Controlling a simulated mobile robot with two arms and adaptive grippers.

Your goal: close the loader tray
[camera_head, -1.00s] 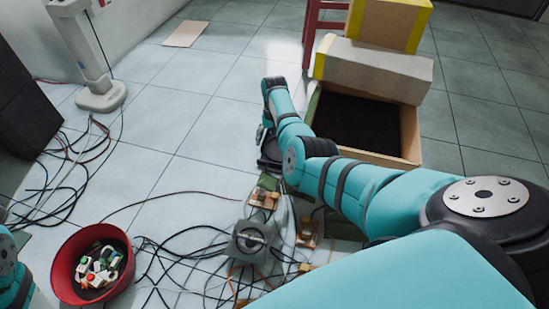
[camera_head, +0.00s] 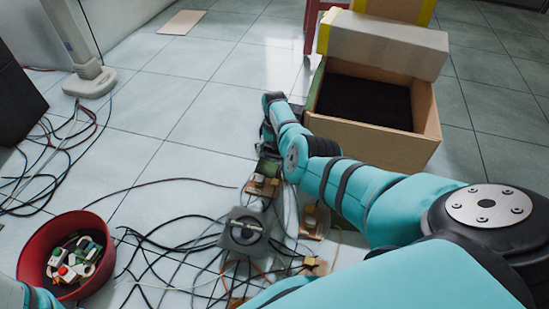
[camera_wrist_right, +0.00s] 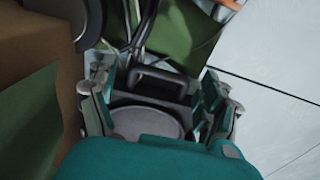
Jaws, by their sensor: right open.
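My right gripper (camera_head: 268,142) is low over the floor, left of the open wooden box, and partly hidden by its own arm. In the right wrist view the gripper (camera_wrist_right: 157,75) has its fingers apart. A dark part with a black handle-like bar (camera_wrist_right: 158,78) and a grey round disc (camera_wrist_right: 145,123) shows between the fingers; I cannot tell if they touch it. A grey square unit with a round dark centre (camera_head: 248,232) lies among cables nearer to me. I cannot clearly make out the loader tray. My left gripper is out of view.
Loose cables (camera_head: 180,215) and small circuit boards (camera_head: 314,222) spread over the tiled floor. A red bowl of small parts (camera_head: 35,245) stands at left. The wooden box (camera_head: 380,146) is open, with a carton (camera_head: 385,42) behind. Clear tiles lie at upper left.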

